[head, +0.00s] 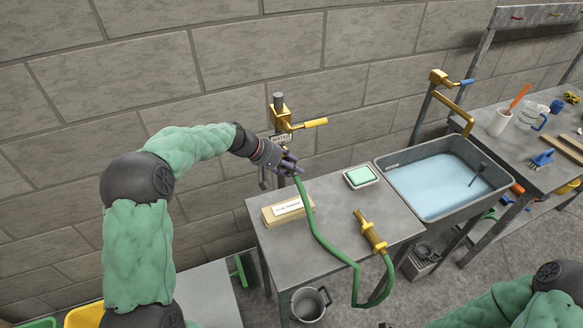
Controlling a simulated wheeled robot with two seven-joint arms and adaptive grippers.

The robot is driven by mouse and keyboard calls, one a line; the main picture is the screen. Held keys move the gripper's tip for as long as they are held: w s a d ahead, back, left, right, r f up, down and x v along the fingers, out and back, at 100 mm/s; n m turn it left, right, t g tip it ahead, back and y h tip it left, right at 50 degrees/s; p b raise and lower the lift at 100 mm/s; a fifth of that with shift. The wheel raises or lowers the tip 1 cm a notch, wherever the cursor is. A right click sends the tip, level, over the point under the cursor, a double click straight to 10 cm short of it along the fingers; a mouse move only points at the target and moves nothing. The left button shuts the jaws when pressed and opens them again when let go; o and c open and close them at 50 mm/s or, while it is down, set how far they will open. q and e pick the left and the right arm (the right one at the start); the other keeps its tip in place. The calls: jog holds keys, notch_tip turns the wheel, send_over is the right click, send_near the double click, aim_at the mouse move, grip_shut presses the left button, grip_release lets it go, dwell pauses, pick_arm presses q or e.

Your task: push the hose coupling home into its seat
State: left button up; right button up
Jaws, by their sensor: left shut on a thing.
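The green hose (308,212) runs up from the table to my left gripper (288,166), which is shut at its upper end. The coupling is mostly hidden by the dark fingers. The gripper is just below the brass wall tap (282,117) with its yellow lever. The tap outlet and seat are small and partly hidden, so I cannot tell whether the coupling touches or sits in the seat. The hose's other end has a brass nozzle (371,232) lying at the table's right side. My right gripper is out of view; part of that arm shows at bottom right.
The grey table (345,215) holds a wooden block with a label (287,209) and a green sponge in a dish (361,176). A sink with water (395,169) adjoins on the right. A bucket (309,305) stands below. The hose loops over the front edge.

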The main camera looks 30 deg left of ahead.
pick_arm(q)
jog(key=shift+w+a+r, duration=0.1)
jog(key=shift+w+a, duration=0.25)
jog(key=shift+a, duration=0.1)
dwell(0.3)
jog(key=o, duration=1.4)
jog(key=v, duration=1.2)
jog(key=shift+s, duration=0.1)
